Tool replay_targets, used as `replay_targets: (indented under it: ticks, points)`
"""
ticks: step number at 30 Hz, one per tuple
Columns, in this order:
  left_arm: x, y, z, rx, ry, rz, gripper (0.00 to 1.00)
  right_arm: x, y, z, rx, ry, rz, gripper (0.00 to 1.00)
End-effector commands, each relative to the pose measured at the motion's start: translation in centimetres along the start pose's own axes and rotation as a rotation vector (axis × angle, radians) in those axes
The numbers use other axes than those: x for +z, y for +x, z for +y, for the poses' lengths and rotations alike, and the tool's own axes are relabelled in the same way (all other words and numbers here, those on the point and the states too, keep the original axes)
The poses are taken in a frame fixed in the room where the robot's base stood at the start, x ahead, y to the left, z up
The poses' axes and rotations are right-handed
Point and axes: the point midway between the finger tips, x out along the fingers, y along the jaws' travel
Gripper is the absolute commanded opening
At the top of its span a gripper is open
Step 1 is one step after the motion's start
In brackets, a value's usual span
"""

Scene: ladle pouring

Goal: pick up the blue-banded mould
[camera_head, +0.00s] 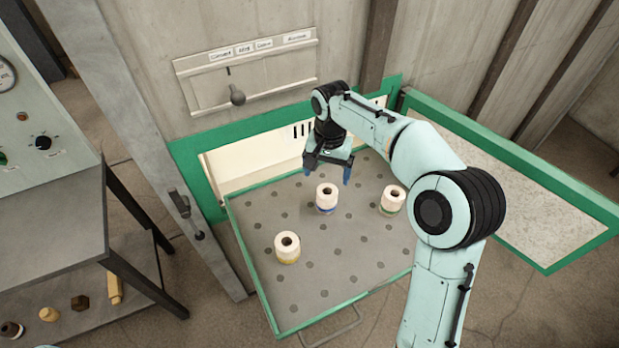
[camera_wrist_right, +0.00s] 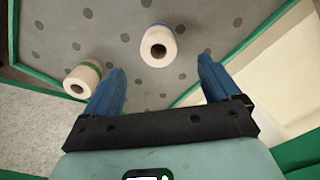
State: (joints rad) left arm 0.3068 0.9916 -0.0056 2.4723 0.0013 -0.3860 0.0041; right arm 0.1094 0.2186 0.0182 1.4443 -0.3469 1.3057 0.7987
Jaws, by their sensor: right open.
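The blue-banded mould (camera_head: 327,198) is a cream cylinder with a dark hole in its top and a blue band near its base. It stands upright on the grey dotted tray (camera_head: 340,262). My right gripper (camera_head: 328,174) is above and behind it, apart from it. In the right wrist view, the blue fingers of my right gripper (camera_wrist_right: 160,85) are spread with nothing between them, and the blue-banded mould (camera_wrist_right: 157,48) lies just beyond the fingertips. My left gripper is not in view.
A green-banded mould (camera_head: 392,199) stands to the right and a yellow-banded mould (camera_head: 288,247) to the front left. The green-banded one also shows in the wrist view (camera_wrist_right: 82,80). The tray has a raised green rim. An open green-framed door (camera_head: 520,190) is at right, a bench (camera_head: 60,220) at left.

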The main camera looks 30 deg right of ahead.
Motion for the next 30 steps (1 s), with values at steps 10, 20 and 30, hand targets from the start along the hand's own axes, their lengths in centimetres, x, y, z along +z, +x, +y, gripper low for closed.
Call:
replay_targets:
  ticks: [10, 20, 30]
  points:
    - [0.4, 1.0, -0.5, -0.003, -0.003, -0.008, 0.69, 0.1, 5.3, 0.1, 0.004, 0.000, -0.004, 0.90]
    - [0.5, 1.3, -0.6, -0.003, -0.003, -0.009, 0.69, -0.1, 8.6, 0.1, 0.001, 0.000, -0.002, 0.90]
    - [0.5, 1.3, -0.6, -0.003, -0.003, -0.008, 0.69, -0.5, 13.0, 0.3, 0.001, 0.001, -0.002, 0.90]
